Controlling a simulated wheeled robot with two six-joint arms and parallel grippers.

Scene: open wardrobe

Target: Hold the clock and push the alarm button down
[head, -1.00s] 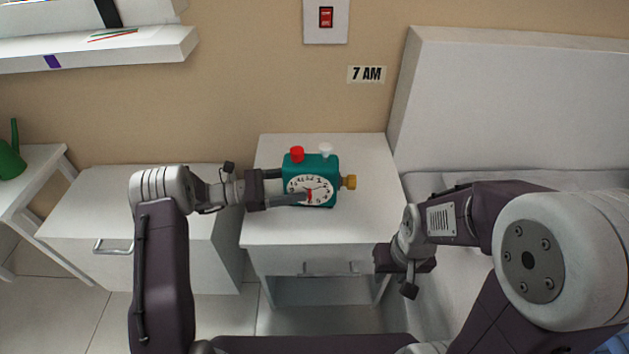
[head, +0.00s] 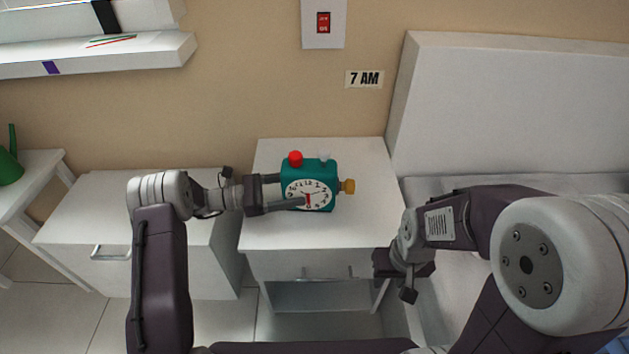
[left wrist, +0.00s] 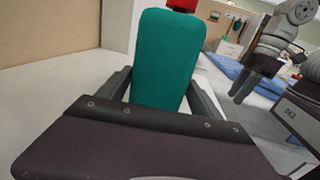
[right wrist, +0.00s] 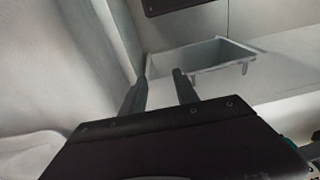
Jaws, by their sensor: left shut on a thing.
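The teal alarm clock (head: 322,166) stands on the white nightstand (head: 355,225). It has a white face (head: 318,189), a red button (head: 295,159) on top at the left, a small white button (head: 324,157) on top at the right, and a gold knob (head: 348,186) on its right side. My left gripper (head: 290,192) is shut on the clock from its left side, one finger across the face and one behind. The left wrist view shows the clock's side (left wrist: 167,62) between the fingers. My right gripper (right wrist: 159,74) is open and empty, low at the nightstand's front right.
A white bed (head: 510,110) stands at the right. A second white cabinet (head: 70,220) and a table with a green watering can (head: 10,165) are at the left. A "7 AM" sign (head: 364,79) and a red switch (head: 323,22) are on the wall.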

